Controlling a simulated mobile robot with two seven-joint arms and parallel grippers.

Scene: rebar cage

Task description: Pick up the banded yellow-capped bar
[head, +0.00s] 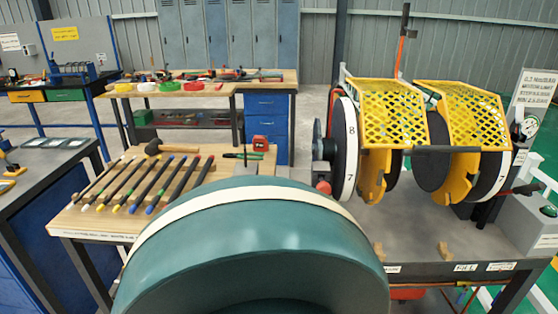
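Several dark bars lie side by side, slanting, on the wooden bench (92,229) at left centre. Some of their near ends show small coloured caps, yellow, white or blue. A bar with a yellow near end (125,190) lies around the middle of the row. Bands are too small to tell apart, so I cannot tell which bar is the banded yellow-capped one. Neither of my grippers is in view. A large teal rounded form with a cream band fills the bottom middle and covers part of the bench's right side.
A mallet (152,147) and a red tape measure (260,143) lie behind the bars. A machine with yellow mesh guards (392,112) stands on a grey bench at right. A grey-topped table (40,160) is at left. A tool bench (200,90) and lockers are behind.

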